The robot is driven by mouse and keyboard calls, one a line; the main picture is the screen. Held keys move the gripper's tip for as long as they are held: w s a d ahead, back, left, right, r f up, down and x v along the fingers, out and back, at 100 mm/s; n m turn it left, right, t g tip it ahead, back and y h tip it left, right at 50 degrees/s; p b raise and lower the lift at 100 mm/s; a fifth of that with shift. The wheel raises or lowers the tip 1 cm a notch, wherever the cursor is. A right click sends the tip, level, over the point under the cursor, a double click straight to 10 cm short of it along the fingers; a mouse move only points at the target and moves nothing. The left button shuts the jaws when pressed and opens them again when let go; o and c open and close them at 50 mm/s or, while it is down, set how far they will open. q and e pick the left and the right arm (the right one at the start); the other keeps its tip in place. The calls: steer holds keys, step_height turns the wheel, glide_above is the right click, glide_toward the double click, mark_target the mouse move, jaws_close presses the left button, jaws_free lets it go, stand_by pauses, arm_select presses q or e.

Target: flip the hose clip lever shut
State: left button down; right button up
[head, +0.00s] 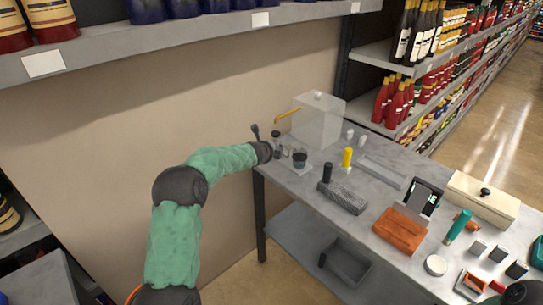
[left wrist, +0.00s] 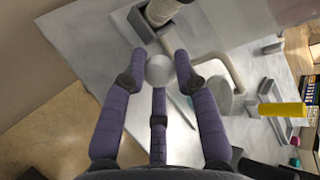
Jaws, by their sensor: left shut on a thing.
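My left gripper (head: 277,151) is at the far left end of the grey table, among small dark fittings. In the left wrist view its purple fingers (left wrist: 158,75) are closed around a pale round knob (left wrist: 159,70). I cannot tell for sure whether this knob belongs to the hose clip lever. In the head view a dark upright lever (head: 255,132) stands just behind the gripper. My right gripper is not in view.
A dark cup (head: 299,159) stands right beside the gripper. A yellow cylinder (head: 347,157), a grey block with a black handle (head: 342,196) and an orange block (head: 399,231) stand further right on the table (head: 362,228). A shelf (head: 180,38) hangs over the wall at left.

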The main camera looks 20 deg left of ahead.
arm_select(q)
steer(key=shift+a+r, duration=0.15)
steer(key=shift+r, duration=0.05)
steer(key=c, duration=1.4)
jaws_free()
steer(key=shift+o, duration=0.9)
steer(key=shift+f, duration=0.15)
steer(key=v, duration=1.2)
